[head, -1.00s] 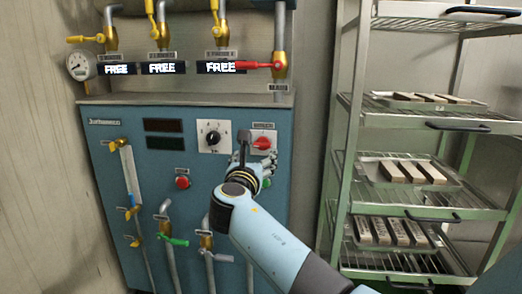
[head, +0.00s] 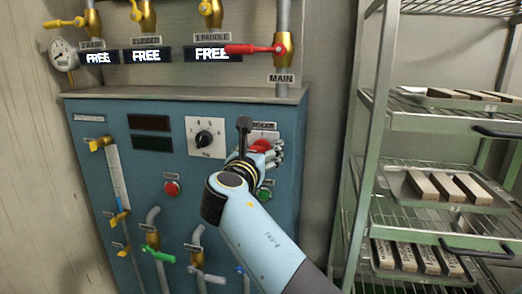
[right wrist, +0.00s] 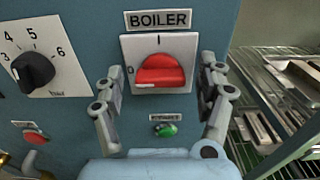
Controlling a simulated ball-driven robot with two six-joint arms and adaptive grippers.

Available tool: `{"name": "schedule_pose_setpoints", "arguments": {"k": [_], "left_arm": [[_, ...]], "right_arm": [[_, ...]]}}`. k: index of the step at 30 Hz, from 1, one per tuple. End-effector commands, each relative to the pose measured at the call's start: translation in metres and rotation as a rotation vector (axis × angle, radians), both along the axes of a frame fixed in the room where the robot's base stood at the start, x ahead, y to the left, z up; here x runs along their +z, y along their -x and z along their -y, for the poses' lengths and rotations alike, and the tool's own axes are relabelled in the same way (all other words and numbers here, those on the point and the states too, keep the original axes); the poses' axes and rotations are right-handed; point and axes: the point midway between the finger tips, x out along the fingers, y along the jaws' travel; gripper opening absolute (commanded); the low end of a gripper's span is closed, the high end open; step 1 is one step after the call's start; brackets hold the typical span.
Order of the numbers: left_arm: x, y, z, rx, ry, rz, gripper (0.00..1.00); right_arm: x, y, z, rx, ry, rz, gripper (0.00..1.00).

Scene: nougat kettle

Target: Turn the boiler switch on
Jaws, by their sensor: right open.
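The boiler switch (right wrist: 160,72) is a red knob on a pale square plate under a BOILER label (right wrist: 158,19) on the blue panel. The plate has a 0 mark at its left and an I mark at its top. In the head view the red knob (head: 262,145) is partly covered by my right gripper (head: 268,154). In the right wrist view my right gripper (right wrist: 161,88) is open, with one finger on each side of the switch. I see no clear contact with the knob. My left gripper is out of view.
A black dial (right wrist: 33,72) sits left of the switch. A green button (right wrist: 165,130) is below it and a red button (head: 171,188) is at lower left. A red-handled main valve (head: 281,49) is above. A metal rack (head: 375,130) with trays stands at the right.

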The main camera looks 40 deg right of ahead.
Motion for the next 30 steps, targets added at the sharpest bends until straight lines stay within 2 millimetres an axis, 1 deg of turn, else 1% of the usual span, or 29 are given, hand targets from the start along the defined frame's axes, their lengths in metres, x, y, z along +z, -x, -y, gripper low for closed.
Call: {"name": "schedule_pose_setpoints", "arguments": {"k": [2,5,15,23,30], "left_arm": [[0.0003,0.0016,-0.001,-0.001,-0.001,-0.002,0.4],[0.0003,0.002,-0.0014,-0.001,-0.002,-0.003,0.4],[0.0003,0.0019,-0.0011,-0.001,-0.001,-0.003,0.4],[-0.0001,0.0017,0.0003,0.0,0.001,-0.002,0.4],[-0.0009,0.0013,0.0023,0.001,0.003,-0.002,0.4]], "right_arm": [[0.0002,-0.0001,0.0,0.0,-0.001,0.001,0.73],[0.0001,-0.0001,0.0,0.0,-0.001,0.001,0.61],[-0.0001,-0.0001,0.0,0.001,-0.001,0.001,0.17],[-0.0003,-0.0001,0.0001,0.001,-0.016,0.018,0.17],[-0.0006,0.0004,0.0003,0.001,-0.091,0.105,0.17]]}}
